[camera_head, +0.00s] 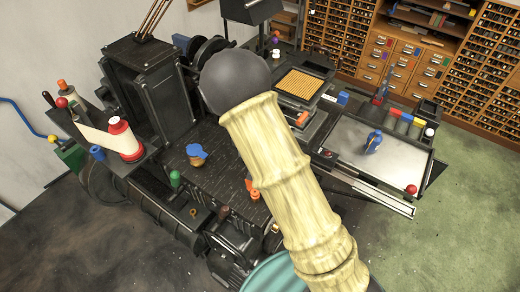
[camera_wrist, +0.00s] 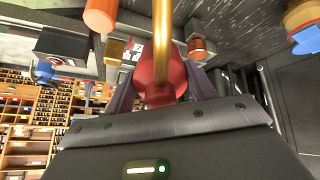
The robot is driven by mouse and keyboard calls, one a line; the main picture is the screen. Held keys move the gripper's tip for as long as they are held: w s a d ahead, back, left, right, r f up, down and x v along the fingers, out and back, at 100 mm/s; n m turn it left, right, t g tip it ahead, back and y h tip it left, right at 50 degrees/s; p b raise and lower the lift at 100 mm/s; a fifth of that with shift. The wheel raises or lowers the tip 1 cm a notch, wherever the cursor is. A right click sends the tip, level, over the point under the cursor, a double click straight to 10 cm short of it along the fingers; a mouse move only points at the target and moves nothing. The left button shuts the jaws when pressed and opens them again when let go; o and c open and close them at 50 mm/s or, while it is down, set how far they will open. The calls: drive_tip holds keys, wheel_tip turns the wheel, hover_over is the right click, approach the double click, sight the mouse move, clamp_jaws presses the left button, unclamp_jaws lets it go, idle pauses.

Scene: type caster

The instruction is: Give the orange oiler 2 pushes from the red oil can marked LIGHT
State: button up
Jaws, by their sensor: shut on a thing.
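In the wrist view my gripper (camera_wrist: 160,88) is shut on a red oil can (camera_wrist: 155,72) with a long brass spout (camera_wrist: 163,30) reaching to the top edge. No LIGHT marking is readable. In the head view my arm hides the gripper and the held can. A small orange part (camera_head: 252,192), which looks like the orange oiler, shows at the arm's left edge on the dark machine bed. An orange cylinder (camera_wrist: 100,14) shows left of the spout in the wrist view; I cannot tell whether it is the same part. Contact at the spout tip cannot be seen.
A blue-topped brass oiler (camera_head: 197,153) and a green knob (camera_head: 175,178) stand left on the bed. A red-and-white can (camera_head: 123,140) stands on the far left shelf. A grey slab (camera_head: 350,148) with a blue tool lies right. Drawer cabinets (camera_head: 410,60) line the back.

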drive_tip(key=shift+f+b, duration=1.35)
drive_tip(key=shift+f, duration=0.6)
drive_tip(key=shift+f+b, duration=0.6)
drive_tip(key=shift+f, duration=0.3)
drive_tip(key=shift+r, duration=0.15)
drive_tip(key=shift+r+p, duration=1)
drive_tip(key=shift+r, duration=0.05)
drive_tip(key=shift+f, duration=0.15)
drive_tip(key=shift+f, duration=0.25)
drive_tip(key=shift+f+b, duration=0.7)
drive_tip(key=shift+b, duration=0.1)
drive_tip(key=shift+r+p, duration=0.9)
drive_tip(key=shift+r, duration=0.2)
